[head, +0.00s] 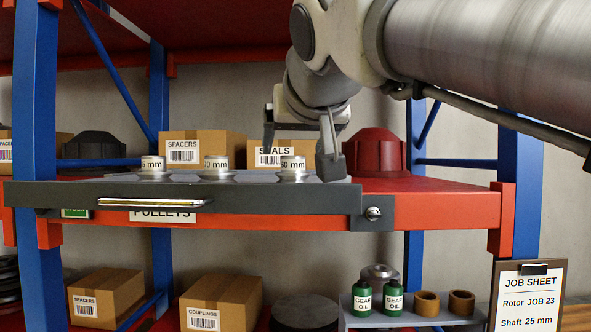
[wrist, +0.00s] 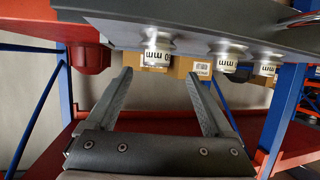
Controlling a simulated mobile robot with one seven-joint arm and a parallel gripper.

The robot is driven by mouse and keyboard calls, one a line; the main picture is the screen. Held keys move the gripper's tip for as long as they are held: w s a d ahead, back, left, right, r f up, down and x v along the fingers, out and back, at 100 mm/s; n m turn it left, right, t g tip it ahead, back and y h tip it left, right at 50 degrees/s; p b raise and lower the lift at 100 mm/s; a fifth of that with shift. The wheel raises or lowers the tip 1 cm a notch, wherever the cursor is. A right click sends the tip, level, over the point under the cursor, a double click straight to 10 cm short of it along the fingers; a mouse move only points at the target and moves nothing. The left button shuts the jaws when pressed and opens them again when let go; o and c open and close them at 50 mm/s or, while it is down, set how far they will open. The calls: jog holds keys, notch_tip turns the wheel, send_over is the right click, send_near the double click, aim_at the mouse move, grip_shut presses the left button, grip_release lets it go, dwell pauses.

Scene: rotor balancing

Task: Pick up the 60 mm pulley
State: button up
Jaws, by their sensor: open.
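The pulley (head: 292,168) at the right of the row is silver with a white label; its first digit is partly unclear, but it reads like 60 mm. It stands upright on the grey drawer (head: 250,200). My gripper (head: 300,158) is open and empty, its fingers to either side of this pulley in the head view. In the wrist view, where things appear upside down, the nearest pulley (wrist: 157,48) lies beyond the fingertips (wrist: 158,77), between their lines and apart from them. The 70 mm pulley (head: 215,168) and another pulley (head: 153,168), label partly unreadable, stand to the left.
The drawer has a bar handle (head: 152,203) and a PULLEYS label. Cardboard boxes (head: 207,148) and a dark red housing (head: 374,152) stand behind on the red shelf (head: 440,190). Blue rack posts (head: 36,110) flank it. Oil bottles (head: 362,298) and a job sheet (head: 527,300) are lower down.

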aim_at(293, 159)
jog(key=x, duration=0.2)
jog(key=p+x, duration=0.1)
jog(key=x, duration=0.4)
jog(key=shift+w+d+p, duration=0.15)
jog(key=shift+d+p, duration=0.1)
jog(key=shift+p, duration=0.05)
jog(key=shift+c, duration=0.3)
grip_shut()
